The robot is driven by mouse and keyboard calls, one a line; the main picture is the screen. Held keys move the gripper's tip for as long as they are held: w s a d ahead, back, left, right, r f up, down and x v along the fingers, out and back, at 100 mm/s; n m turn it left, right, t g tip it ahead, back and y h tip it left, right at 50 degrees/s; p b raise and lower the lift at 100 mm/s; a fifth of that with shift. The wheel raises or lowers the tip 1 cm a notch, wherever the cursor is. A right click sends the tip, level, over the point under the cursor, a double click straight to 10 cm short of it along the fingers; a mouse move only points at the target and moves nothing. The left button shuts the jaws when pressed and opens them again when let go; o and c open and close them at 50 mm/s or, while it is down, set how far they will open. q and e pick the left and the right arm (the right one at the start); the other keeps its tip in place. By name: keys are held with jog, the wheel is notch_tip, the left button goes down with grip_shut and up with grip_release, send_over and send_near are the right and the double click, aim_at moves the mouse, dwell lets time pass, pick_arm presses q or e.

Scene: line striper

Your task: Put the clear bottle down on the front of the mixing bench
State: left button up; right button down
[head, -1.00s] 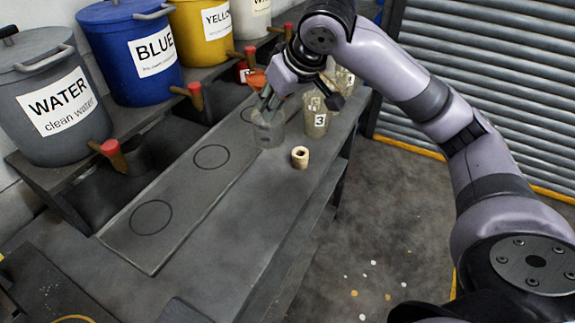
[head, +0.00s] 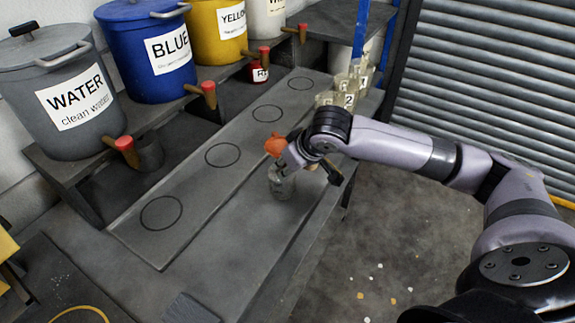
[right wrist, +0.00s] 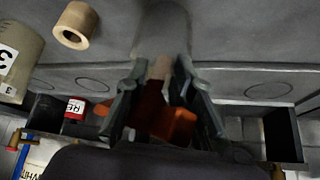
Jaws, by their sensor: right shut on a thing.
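The clear bottle (head: 282,184), with an orange top (head: 275,145), is upright over the front part of the mixing bench (head: 245,235). My right gripper (head: 289,164) is shut on it below the orange top. I cannot tell whether its base touches the bench. In the right wrist view the orange top (right wrist: 178,126) shows between the fingers (right wrist: 165,95), and the bottle's body is blurred behind. My left gripper is not in view.
Numbered clear cups (head: 348,101) stand at the bench's far right end. A board with drawn circles (head: 222,155) runs along the bench below the tapped buckets (head: 65,95). The near bench front is clear.

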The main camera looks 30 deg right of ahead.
jog(key=shift+f, duration=0.1)
jog(key=c, duration=1.4)
grip_release()
jog(key=shift+o, duration=0.2)
jog(key=a+v, duration=0.1)
jog(key=v, duration=1.1)
jog(key=shift+d, duration=0.45)
